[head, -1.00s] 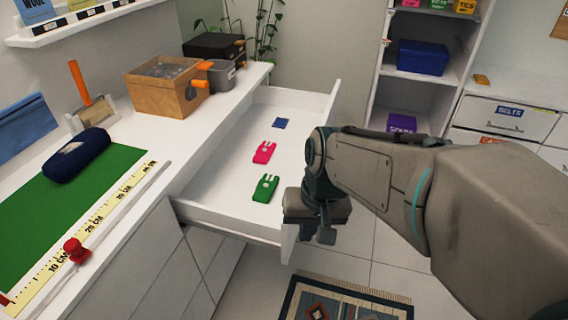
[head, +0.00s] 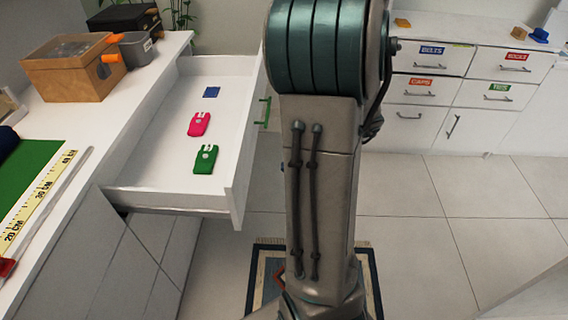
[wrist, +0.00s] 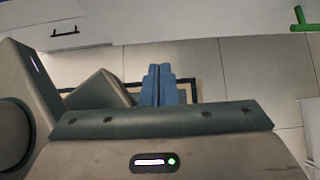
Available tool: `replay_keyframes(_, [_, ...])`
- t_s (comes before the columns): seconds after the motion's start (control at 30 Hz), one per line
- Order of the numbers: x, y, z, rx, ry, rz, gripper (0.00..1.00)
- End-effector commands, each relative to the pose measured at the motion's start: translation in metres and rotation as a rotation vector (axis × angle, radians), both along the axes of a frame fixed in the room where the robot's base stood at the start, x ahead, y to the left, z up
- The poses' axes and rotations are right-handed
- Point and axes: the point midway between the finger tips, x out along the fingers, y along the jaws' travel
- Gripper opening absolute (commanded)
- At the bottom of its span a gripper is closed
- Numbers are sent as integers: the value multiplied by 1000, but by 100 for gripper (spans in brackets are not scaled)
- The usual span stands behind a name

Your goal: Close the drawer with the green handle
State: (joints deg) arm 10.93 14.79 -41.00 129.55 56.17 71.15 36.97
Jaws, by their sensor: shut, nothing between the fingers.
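The white drawer (head: 150,198) stands pulled out from the white counter at the left of the head view. Its green handle (head: 263,112) is on the outer side of its front panel. The handle also shows at the top right corner of the wrist view (wrist: 303,20). Inside the drawer lie a blue square, a pink tag and a green tag. My gripper (wrist: 158,72) shows in the wrist view with its blue fingers together and nothing between them. It is apart from the handle. In the head view my arm hides the gripper.
The counter (head: 130,95) carries a wooden box (head: 75,75), a grey bin (head: 135,50) and a green mat (head: 30,180). A patterned rug (head: 258,275) lies below. White labelled drawers (head: 470,90) stand at the back right. The tiled floor at right is clear.

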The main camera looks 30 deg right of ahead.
Motion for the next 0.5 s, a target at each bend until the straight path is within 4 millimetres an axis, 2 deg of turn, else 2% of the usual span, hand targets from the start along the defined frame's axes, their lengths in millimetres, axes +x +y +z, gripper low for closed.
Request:
replay_keyframes(0.1, [10, 17, -22, 2, 3, 4, 0])
replay_keyframes(0.33, [30, 46, -58, 0, 3, 7, 0])
replay_keyframes(0.5, [43, 65, -52, -2, -3, 8, 0])
